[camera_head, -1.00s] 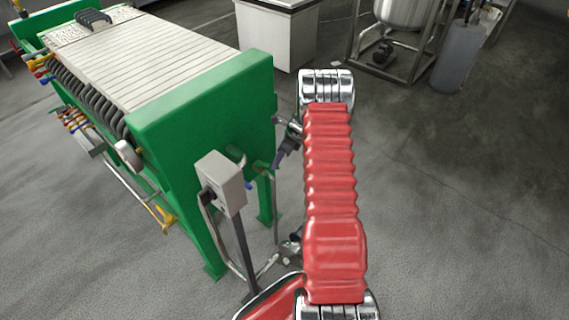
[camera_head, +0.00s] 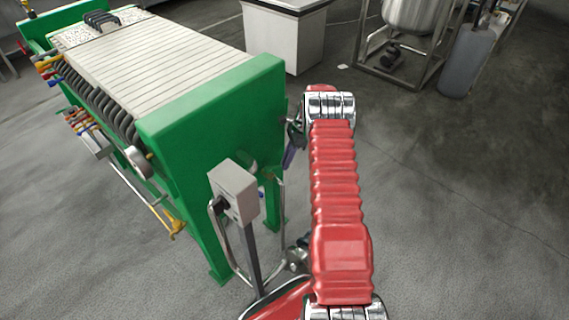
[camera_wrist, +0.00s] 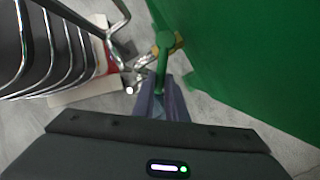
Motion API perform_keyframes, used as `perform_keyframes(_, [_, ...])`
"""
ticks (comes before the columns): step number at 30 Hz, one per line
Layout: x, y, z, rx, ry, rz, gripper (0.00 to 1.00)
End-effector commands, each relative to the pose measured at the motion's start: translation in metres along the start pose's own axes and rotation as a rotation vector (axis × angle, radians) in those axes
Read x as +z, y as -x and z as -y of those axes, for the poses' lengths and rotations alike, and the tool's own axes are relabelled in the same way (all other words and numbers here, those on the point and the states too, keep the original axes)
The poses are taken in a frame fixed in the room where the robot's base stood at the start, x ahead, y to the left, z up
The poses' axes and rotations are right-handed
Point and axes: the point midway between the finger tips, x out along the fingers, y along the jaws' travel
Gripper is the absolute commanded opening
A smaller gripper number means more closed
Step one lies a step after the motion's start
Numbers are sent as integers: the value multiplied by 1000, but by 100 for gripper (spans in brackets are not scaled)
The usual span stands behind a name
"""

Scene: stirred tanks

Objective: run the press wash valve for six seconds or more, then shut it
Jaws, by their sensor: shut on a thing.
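The press wash valve shows in the wrist view as a green lever (camera_wrist: 164,62) on a brass-coloured body (camera_wrist: 179,43), beside the press's green end plate. My gripper (camera_wrist: 162,100) has its purple-grey fingers shut on the lower end of this lever. In the head view my gripper (camera_head: 291,152) is partly hidden beside the right face of the green filter press (camera_head: 210,125). The valve itself is hidden or too small to make out there. I cannot tell whether water is flowing.
A grey control box (camera_head: 234,190) on a post stands in front of the press, with bent metal pipes around it. A white cabinet (camera_head: 284,38) and a steel tank frame (camera_head: 400,70) stand behind. A grey cylinder (camera_head: 468,62) is at the back right. The floor on the right is clear.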

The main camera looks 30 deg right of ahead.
Motion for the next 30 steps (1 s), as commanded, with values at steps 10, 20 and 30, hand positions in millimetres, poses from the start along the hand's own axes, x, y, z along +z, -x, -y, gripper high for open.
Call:
perform_keyframes(10, [-6, 0, -4, 8, -5, 2, 0])
perform_keyframes(20, [-7, 1, -3, 3, -7, 3, 31])
perform_keyframes(30, [-6, 7, -2, 1, -7, 3, 31])
